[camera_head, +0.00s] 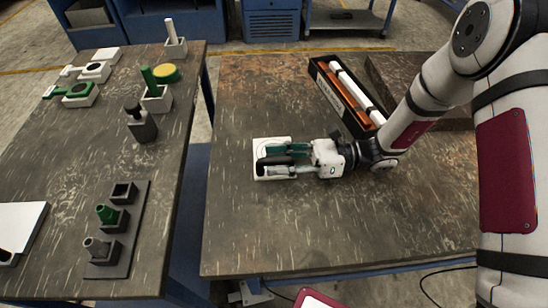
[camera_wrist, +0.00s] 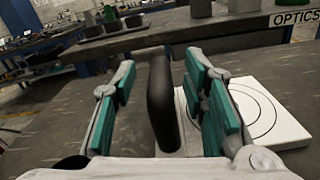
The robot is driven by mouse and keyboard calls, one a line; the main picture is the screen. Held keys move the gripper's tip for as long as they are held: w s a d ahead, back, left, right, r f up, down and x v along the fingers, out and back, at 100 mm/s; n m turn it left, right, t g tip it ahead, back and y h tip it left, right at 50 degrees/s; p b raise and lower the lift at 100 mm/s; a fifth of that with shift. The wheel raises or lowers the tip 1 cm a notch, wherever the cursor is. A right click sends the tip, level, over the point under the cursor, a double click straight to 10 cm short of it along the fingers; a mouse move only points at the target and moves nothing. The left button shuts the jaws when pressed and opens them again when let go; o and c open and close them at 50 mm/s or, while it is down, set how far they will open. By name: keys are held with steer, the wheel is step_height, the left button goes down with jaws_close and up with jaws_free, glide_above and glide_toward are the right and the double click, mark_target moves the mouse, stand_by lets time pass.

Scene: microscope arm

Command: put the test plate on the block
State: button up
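A white square plate with ring markings (camera_head: 259,147), taken as the test plate, lies flat on the right table. It also shows in the wrist view (camera_wrist: 265,110), right of the fingers. A black upright handle (camera_wrist: 163,105) stands between my fingers; whether it is fixed to the plate is not clear. My gripper (camera_head: 273,160) is low over the plate, its teal-padded fingers (camera_wrist: 160,85) spread either side of the handle. A gap shows on the left; the right finger is close to it. A white slab (camera_head: 18,228) on the left table may be the block; I cannot tell.
A black tray (camera_head: 342,95) with white and orange bars lies behind my arm. The left table (camera_head: 75,165) holds a dark rack (camera_head: 118,235), a dark holder (camera_head: 143,127) and a yellow-topped disc (camera_head: 166,73). A gap separates the tables. The right table's front is clear.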

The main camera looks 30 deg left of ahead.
jaws_close()
steer(key=shift+r, duration=0.15)
